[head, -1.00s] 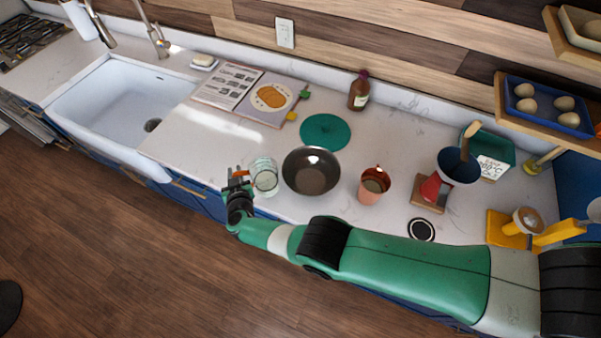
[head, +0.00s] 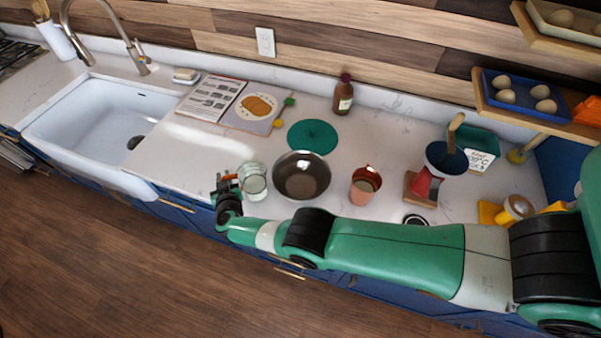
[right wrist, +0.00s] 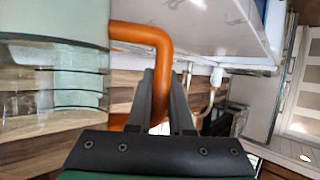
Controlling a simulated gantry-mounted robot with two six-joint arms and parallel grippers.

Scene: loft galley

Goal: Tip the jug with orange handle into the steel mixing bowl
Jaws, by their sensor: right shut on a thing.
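The clear glass jug (head: 254,182) with its orange handle is at the counter's front edge, just left of the steel mixing bowl (head: 301,176). My right gripper (head: 226,184) is at the jug's left side and is shut on the orange handle. In the right wrist view the fingers (right wrist: 161,100) close around the orange handle (right wrist: 150,33), and the glass jug (right wrist: 50,80) fills the left side. The jug looks roughly upright; I cannot tell whether it touches the counter. The bowl looks dark and empty inside. My left gripper is not in view.
A copper-coloured mug (head: 364,186) stands right of the bowl. A green round mat (head: 313,136) lies behind the bowl, with a brown bottle (head: 343,95) beyond it. An open book (head: 235,103) lies behind left. The sink (head: 85,118) is at left.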

